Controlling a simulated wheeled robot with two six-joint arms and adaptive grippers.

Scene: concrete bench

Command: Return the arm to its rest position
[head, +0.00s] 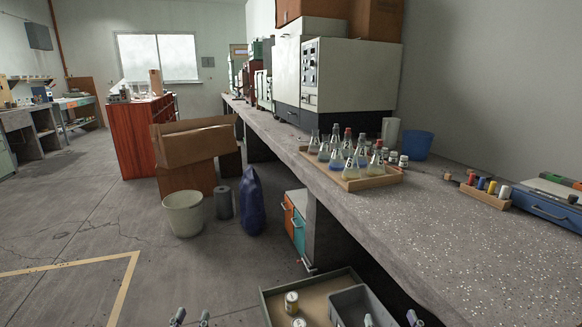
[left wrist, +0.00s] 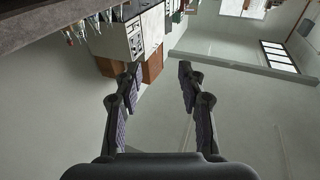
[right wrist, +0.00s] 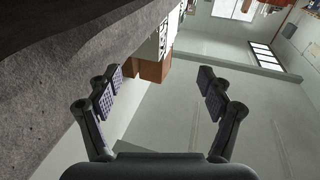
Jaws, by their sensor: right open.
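My left gripper (head: 191,318) shows only its fingertips at the bottom edge of the head view, over the floor. In the left wrist view the left gripper (left wrist: 157,82) is open, with nothing between its fingers. My right gripper (head: 391,320) also shows only its fingertips at the bottom edge of the head view, in front of the bench. In the right wrist view the right gripper (right wrist: 169,82) is open and empty. Most of both arms is out of the head view.
The concrete bench (head: 450,215) runs along the right. On it are a wooden tray (head: 372,182) of flasks, a blue cup (head: 417,144) and a blue case (head: 546,208). Low in front stand a tray with cans (head: 292,302) and a grey bin (head: 345,296).

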